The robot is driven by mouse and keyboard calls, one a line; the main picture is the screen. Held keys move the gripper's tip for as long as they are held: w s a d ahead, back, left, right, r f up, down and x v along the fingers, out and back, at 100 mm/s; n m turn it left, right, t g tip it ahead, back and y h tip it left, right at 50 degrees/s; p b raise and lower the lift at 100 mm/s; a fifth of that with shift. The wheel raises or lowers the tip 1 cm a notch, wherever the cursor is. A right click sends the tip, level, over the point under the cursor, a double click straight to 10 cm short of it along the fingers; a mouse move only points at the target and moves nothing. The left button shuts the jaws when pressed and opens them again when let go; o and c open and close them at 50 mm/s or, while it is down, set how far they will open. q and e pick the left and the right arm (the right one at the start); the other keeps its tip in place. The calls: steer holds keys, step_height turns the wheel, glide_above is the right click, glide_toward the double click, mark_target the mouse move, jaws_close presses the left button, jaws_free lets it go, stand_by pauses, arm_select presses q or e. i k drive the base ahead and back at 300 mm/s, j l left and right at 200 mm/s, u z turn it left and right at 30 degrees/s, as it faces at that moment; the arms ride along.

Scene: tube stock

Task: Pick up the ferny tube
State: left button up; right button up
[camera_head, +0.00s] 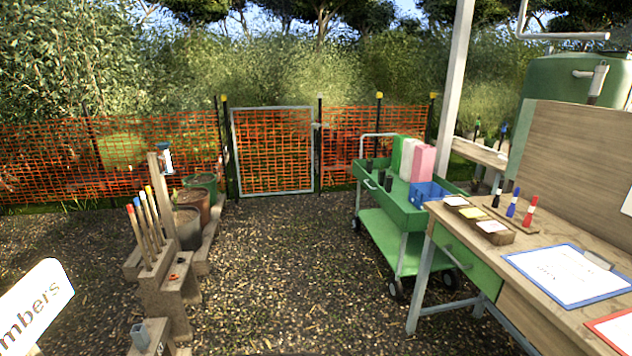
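I cannot make out a tube with ferny leaves. Several small dark tubes (381,178) stand on the top tray of the green trolley (405,211), too small to tell what is in them. A grey square tube (140,336) stands on a wooden block at the bottom left, with no leaves visible. Neither of my grippers shows in the head view.
The trolley also carries pink (424,162) and green bags and a blue crate (428,193). A workbench (508,258) with markers and a clipboard is at the right. Wooden steps with stakes and pots (187,229) stand left. Gravel (290,270) between is clear, ending at a gate (273,150).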

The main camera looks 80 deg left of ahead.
mark_target(389, 179)
steer(key=u, duration=1.95)
steer(key=i+j+u, duration=0.3)
steer(key=i, duration=1)
steer(key=i+j+u, duration=0.3)
steer(key=i, duration=1)
steer(key=k+l, duration=0.05)
steer(key=l, duration=0.05)
